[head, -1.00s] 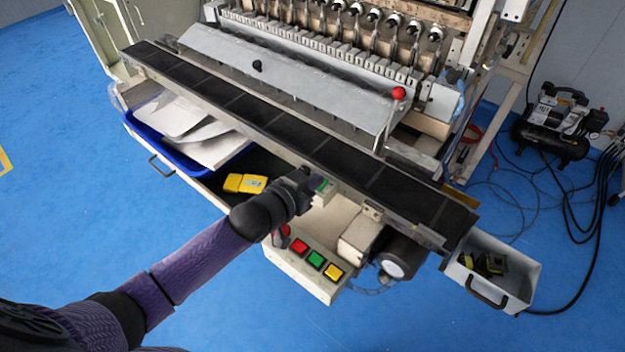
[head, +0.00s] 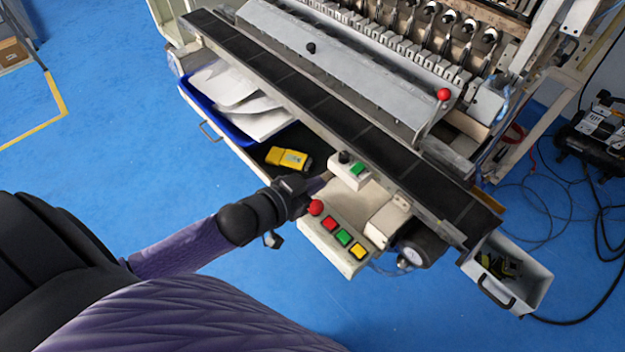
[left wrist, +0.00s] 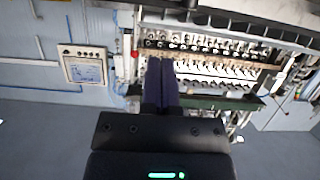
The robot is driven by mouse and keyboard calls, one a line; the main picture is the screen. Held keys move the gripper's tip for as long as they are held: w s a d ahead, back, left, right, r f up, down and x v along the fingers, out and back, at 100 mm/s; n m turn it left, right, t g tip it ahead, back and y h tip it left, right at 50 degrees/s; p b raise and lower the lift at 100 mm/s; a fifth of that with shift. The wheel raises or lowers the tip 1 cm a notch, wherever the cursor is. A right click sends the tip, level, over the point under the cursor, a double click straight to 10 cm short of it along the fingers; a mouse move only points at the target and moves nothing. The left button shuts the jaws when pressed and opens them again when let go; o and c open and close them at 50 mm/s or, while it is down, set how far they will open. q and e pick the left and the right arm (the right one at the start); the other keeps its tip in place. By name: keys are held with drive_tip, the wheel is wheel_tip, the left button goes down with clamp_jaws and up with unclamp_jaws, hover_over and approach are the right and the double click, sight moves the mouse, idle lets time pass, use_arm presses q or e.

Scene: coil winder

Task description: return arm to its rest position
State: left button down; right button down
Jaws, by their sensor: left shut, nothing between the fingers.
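My left arm comes in from the lower left in the head view. My left gripper (head: 312,186) is just left of the small switch box with a green button (head: 357,168) and above the left end of the button panel (head: 338,244). In the left wrist view the two dark fingers (left wrist: 161,82) are together with nothing between them, pointing toward the coil winder (left wrist: 205,62). My right gripper does not show.
The conveyor (head: 330,108) runs along the winder's front. A blue tray of papers (head: 206,107) and a yellow device (head: 287,158) sit below it. A grey bin (head: 526,283) hangs at the conveyor's right end. The blue floor (head: 110,125) at left is clear.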

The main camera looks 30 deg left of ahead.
use_arm(q)
drive_tip(key=shift+s+a+f, duration=0.1)
idle(0.4)
drive_tip(key=s+a+f+n+g+y+b, duration=0.1)
drive_tip(key=s+a+f+g+b, duration=0.15)
drive_tip(key=f, duration=0.55)
drive_tip(key=s+a+f+g+y+b, duration=0.15)
drive_tip(key=s+f, duration=0.25)
drive_tip(key=f, duration=0.4)
drive_tip(key=s+a+f+n+g+y+b, duration=0.15)
drive_tip(key=s+f, duration=0.25)
drive_tip(key=f, duration=0.4)
drive_tip(key=s+d+f+g+b, duration=0.2)
drive_tip(key=s+f, duration=0.5)
drive_tip(key=s, duration=0.4)
drive_tip(key=s+d+f+m+g+y+b, duration=0.1)
drive_tip(key=s+f+g, duration=0.4)
drive_tip(key=s, duration=0.5)
wheel_tip(320, 180, down, 2)
drive_tip(key=shift+s+d+f+b, duration=0.1)
drive_tip(key=shift+s+d+b, duration=0.3)
drive_tip(key=shift+d, duration=0.45)
